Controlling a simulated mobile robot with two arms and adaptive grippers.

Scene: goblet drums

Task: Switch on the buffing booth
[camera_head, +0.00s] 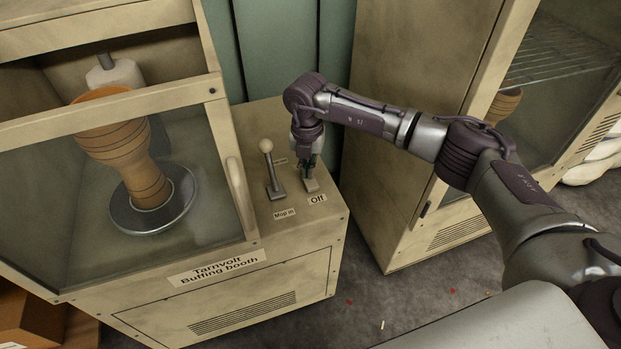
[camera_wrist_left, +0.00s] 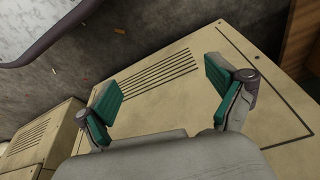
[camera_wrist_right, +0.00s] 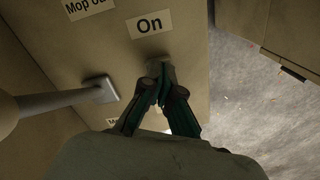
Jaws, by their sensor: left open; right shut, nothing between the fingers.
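The beige buffing booth (camera_head: 215,268) stands at the left in the head view, named on its front label. On its top are a ball-knobbed lever (camera_head: 268,165) by a "Mop in" label and a switch (camera_head: 311,185) by an "Off" label (camera_head: 317,199). My right gripper (camera_head: 309,170) points down at the switch, fingers shut and empty. My left gripper (camera_wrist_left: 163,90) is open and empty before the booth's vented front panel (camera_wrist_left: 240,90).
A clay goblet drum (camera_head: 128,155) stands on a round plate (camera_head: 155,205) behind the booth's window. A beige cabinet (camera_head: 420,190) with a glass door stands at the right. The ball-knobbed lever is close to the left of my right gripper. Grey floor lies between booth and cabinet.

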